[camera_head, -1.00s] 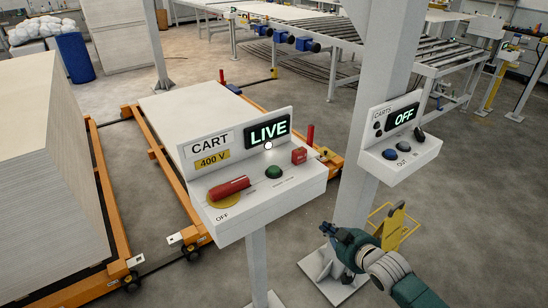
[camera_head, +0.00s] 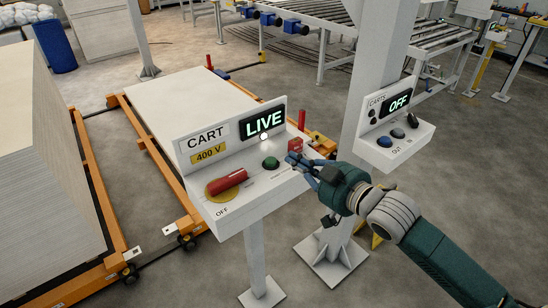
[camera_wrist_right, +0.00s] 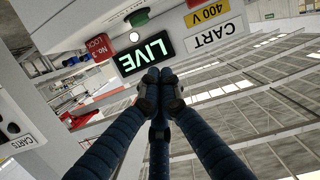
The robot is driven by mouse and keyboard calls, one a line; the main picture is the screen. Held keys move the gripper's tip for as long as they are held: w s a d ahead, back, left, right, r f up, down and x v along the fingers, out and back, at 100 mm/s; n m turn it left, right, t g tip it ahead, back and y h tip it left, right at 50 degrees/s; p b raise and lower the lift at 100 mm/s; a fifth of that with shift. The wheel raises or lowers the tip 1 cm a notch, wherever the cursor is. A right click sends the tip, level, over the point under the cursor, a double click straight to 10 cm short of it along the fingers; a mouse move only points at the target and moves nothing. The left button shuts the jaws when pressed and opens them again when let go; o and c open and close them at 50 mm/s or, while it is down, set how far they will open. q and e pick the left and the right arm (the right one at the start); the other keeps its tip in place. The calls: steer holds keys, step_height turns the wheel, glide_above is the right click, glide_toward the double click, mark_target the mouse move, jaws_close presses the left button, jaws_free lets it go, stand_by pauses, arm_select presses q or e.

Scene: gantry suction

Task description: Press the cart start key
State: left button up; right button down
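The cart console (camera_head: 262,192) is a white box on a post, with a CART 400 V plate and a display (camera_head: 263,122) reading LIVE. The display also shows upside down in the right wrist view (camera_wrist_right: 145,53). On its sloping top are a round green key (camera_head: 271,163) and a red rotary handle (camera_head: 227,180) over a yellow disc. My right gripper (camera_head: 294,160) is shut and empty, its fingertips together just right of the green key. It seems apart from the key; its exact height is unclear.
A red lock piece (camera_head: 295,145) stands at the console's right end, close to my fingers. A second console, CARTS (camera_head: 395,143), reads OFF on the grey column (camera_head: 366,80). Orange-railed carts (camera_head: 96,190) and a board stack (camera_head: 45,170) stand left.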

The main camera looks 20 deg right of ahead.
steer(key=p, duration=0.3)
glide_above(271, 162)
steer(key=s, duration=0.3)
steer(key=shift+w+d+f, duration=0.2)
steer(key=shift+f, duration=0.35)
steer(key=f, duration=0.1)
steer(key=w+f, duration=0.1)
steer(key=shift+a+f, duration=0.15)
steer(key=shift+f, duration=0.25)
steer(key=shift+s+f+p, duration=0.1)
steer(key=shift+f+p, duration=0.2)
steer(key=shift+f, duration=0.6)
